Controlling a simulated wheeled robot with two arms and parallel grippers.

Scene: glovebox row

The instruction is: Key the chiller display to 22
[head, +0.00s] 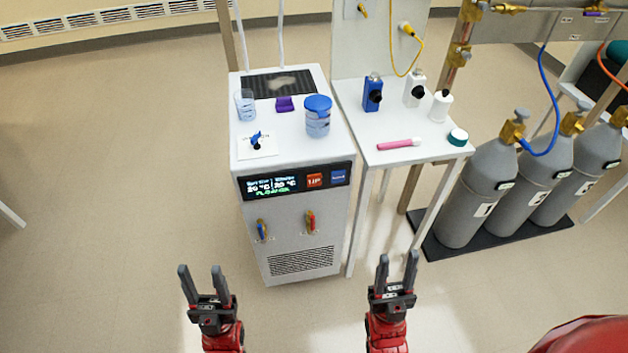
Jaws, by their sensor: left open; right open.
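The chiller (293,222) is a white floor-standing cabinet in the middle of the head view. Its black display (271,186) sits at the top of the front face and seems to read 20 °C twice, with a green line below; the small text is blurred. To the right of the readout are an orange-red UP button (314,180) and a blue button (338,176) whose label is too small to read. My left gripper (200,268) is open and empty, in front of the chiller and to its lower left. My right gripper (398,258) is open and empty, to its lower right.
Blue-handled (262,230) and red-handled (310,222) valves sit below the display. A blue-lidded jar (317,116) and a beaker (245,105) stand on top. A side table (402,153) with bottles and grey gas cylinders (483,190) stand right. Floor at left is clear.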

